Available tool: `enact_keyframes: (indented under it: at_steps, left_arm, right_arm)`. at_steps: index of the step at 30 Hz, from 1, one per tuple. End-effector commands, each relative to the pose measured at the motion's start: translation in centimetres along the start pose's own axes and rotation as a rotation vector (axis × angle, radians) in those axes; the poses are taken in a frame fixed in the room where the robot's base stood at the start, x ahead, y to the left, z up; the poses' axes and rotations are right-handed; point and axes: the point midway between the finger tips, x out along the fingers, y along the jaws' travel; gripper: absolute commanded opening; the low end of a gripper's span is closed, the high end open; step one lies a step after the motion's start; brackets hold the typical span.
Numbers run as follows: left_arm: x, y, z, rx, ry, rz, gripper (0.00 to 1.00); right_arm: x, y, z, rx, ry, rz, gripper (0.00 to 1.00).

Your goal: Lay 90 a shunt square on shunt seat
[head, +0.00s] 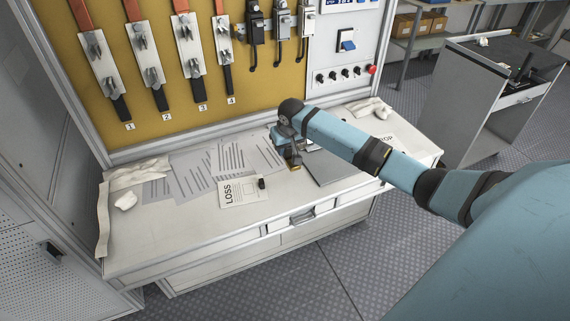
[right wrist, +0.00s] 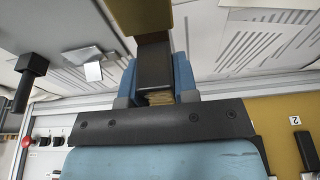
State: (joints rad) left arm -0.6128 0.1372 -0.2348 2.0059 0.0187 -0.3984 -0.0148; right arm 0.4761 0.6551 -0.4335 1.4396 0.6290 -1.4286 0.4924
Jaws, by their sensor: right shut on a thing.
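My right gripper (head: 288,143) is above the white bench, left of the dark grey flat board. In the right wrist view the right gripper (right wrist: 156,80) has its blue fingers on both sides of a block with a dark middle and brass-coloured ends, which looks like the shunt (right wrist: 154,58). The shunt's lower brass end (head: 295,163) shows below the fingers in the head view; I cannot tell whether it touches the bench. I cannot pick out the shunt seat with certainty; the arm hides part of the bench. My left gripper is not in view.
Printed sheets (head: 194,173) and a LOSS card (head: 240,191) with a small black object (head: 262,183) lie on the bench (head: 170,235). Behind stands a yellow panel (head: 75,45) with several switches. A grey board (head: 330,168) lies under my arm. White gloves (head: 370,107) lie at right.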

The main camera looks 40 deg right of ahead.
Motion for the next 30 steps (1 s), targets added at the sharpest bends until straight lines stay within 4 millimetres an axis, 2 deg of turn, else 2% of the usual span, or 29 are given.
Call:
enact_keyframes:
  at_steps: [3, 10, 17, 28, 29, 30]
  left_arm:
    - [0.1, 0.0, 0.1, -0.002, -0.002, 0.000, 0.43]
    - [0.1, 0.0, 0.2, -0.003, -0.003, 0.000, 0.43]
    - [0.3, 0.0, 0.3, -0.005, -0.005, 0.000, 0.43]
    - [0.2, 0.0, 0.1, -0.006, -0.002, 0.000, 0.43]
    - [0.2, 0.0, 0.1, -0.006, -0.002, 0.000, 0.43]
    - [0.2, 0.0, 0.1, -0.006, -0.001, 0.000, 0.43]
  right_arm:
    - [1.9, 0.0, 0.5, 0.001, 0.000, -0.001, 0.00]
    - [3.4, -0.1, 0.9, 0.001, 0.000, -0.001, 0.00]
    - [6.5, 0.0, 1.8, 0.002, 0.000, 0.000, 0.00]
    - [7.0, -0.1, 1.9, 0.000, 0.002, -0.001, 0.00]
    - [7.1, -0.1, 2.0, 0.000, 0.001, -0.001, 0.30]
    - [7.1, -0.1, 2.0, 0.000, 0.001, -0.001, 0.39]
